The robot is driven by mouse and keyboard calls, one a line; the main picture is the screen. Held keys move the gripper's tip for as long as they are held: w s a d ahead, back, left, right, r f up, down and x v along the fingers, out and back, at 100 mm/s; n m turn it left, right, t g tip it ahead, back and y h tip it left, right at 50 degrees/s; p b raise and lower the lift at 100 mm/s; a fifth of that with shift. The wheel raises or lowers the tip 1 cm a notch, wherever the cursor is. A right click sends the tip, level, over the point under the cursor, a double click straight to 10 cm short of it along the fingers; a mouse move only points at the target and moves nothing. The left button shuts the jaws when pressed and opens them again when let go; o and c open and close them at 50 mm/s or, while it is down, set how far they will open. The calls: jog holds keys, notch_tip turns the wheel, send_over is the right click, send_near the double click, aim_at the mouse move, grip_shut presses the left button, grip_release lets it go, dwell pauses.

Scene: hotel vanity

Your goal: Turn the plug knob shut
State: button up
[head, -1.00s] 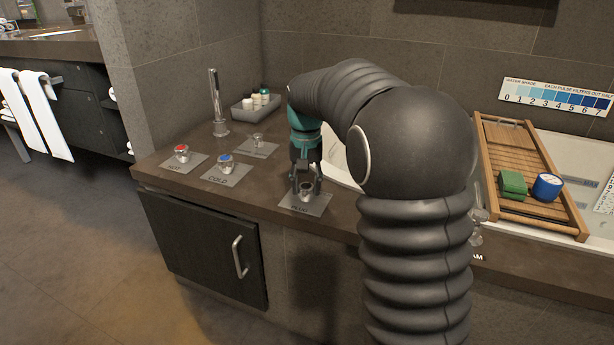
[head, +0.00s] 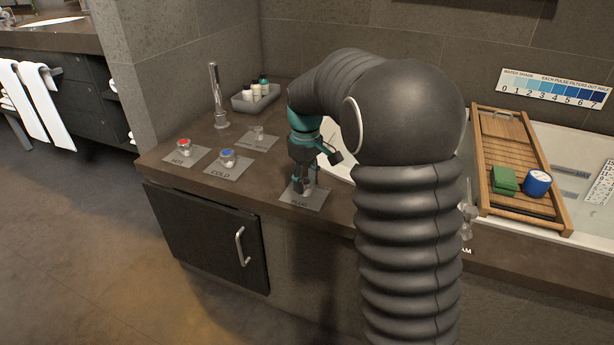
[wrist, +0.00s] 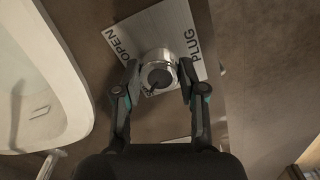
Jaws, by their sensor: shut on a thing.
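The plug knob (wrist: 158,74) is a round metal knob with a dark top. It stands on a grey plate (wrist: 185,22) that reads OPEN and PLUG in the wrist view. In the head view the plate (head: 318,200) lies on the dark counter. My gripper (wrist: 158,80) points down with one finger on each side of the knob and is shut on it. In the head view my gripper (head: 304,186) hides most of the knob.
HOT (head: 184,148) and COLD (head: 227,158) knobs stand to the left on their own plates. A metal spout (head: 216,100) and a grey tray of bottles (head: 250,103) are behind. The white tub (wrist: 35,85) is beside the plate. A wooden rack (head: 520,150) spans the tub at right.

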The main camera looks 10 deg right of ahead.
aim_at(305, 182)
jog(key=shift+s+f+n, duration=0.1)
jog(key=shift+n, duration=0.5)
jog(key=o, duration=1.1)
jog(key=shift+a, duration=0.1)
jog(key=shift+o, duration=0.2)
notch_tip(305, 182, up, 12)
